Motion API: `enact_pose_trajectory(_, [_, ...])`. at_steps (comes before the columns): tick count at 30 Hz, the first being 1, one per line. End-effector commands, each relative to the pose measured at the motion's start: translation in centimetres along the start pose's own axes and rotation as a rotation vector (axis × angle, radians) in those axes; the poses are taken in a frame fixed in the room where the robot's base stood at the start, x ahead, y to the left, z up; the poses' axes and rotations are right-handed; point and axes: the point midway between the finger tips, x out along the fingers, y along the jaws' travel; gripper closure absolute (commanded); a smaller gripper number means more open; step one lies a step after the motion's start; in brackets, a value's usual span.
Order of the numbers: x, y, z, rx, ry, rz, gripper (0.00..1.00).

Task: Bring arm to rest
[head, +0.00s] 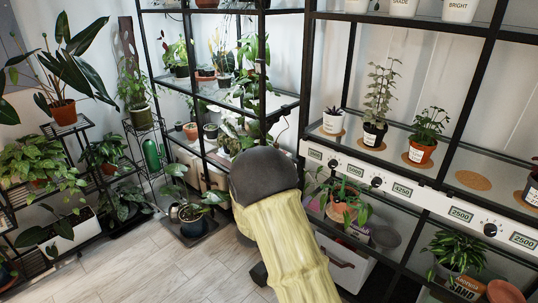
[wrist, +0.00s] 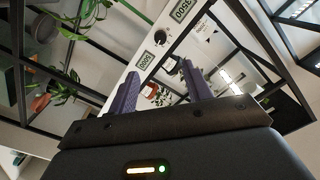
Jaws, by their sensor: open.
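My gripper (wrist: 158,84) shows in the wrist view with its two purple fingers spread apart and nothing between them. It points toward the shelf unit's white control strip (wrist: 150,50), which looks tilted in that view. Beyond the fingertips is a shelf bay with a potted plant (wrist: 158,94). In the head view my arm reaches up from the bottom middle, with a yellow sleeve and a dark rounded joint. It hides my gripper there.
The black shelf unit (head: 305,75) stands close ahead and to the right. Plant stands (head: 90,130) are at the left. The wood floor (head: 130,265) is clear at the lower left.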

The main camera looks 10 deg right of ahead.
Motion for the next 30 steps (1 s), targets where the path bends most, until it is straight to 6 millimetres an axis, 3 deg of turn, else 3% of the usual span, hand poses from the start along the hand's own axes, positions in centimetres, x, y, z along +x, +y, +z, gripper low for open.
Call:
enact_pose_trajectory(8, [-0.2,-0.8,0.7,-0.063,-0.235,-0.026,0.50])
enact_pose_trajectory(13, [-2.4,-0.9,1.4,-0.182,-0.516,-0.081,0.50])
enact_pose_trajectory(20, [-7.8,0.9,1.0,-0.411,-0.871,-0.171,0.50])
enact_pose_trajectory(30, [-16.8,8.2,-3.4,-0.841,-1.286,-0.280,0.50])
